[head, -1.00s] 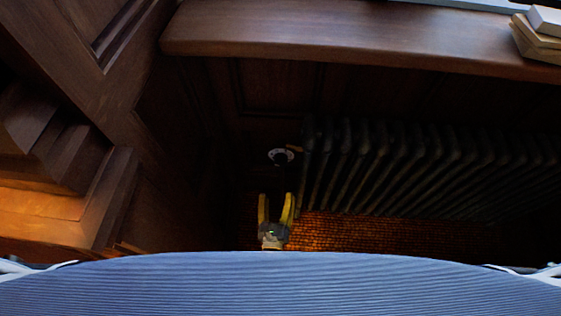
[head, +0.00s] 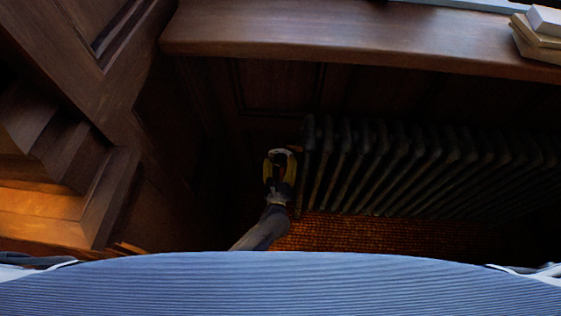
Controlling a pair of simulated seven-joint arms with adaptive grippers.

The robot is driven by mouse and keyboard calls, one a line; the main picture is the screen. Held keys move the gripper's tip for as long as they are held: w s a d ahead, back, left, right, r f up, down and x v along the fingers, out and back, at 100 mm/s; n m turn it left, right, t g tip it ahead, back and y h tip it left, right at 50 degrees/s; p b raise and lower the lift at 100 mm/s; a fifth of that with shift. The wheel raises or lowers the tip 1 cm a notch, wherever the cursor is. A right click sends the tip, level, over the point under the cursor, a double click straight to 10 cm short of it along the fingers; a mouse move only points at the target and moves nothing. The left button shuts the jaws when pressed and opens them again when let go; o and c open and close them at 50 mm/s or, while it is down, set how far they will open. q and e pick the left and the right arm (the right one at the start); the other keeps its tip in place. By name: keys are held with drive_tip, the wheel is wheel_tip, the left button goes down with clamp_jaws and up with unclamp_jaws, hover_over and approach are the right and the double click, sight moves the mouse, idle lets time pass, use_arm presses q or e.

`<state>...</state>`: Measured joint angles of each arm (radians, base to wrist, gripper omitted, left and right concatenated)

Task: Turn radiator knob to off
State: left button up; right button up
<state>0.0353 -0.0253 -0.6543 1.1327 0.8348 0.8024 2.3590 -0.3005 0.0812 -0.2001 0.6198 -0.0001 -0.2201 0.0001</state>
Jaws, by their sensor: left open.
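The radiator knob (head: 279,152) shows as a pale rounded top at the left end of the dark radiator (head: 400,160). My left gripper (head: 279,160) is at the knob, with its two yellow fingers open, one on each side of it. I cannot tell whether the fingers touch the knob. The gripper and its fingers hide most of the knob's lower part. My right gripper is not in view.
A wooden sill (head: 350,42) overhangs the radiator, with several books (head: 535,40) at its right end. Wood panelling (head: 60,150) stands at the left. A brown woven floor (head: 380,232) shows below the radiator.

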use_arm(q)
drive_tip(key=shift+w, duration=0.2)
drive_tip(key=c, duration=1.3)
drive_tip(key=shift+m, duration=3.4)
drive_tip(key=shift+c, duration=0.2)
drive_tip(key=o, duration=1.3)
drive_tip(key=shift+o, duration=0.2)
drive_tip(key=shift+s, duration=0.1)
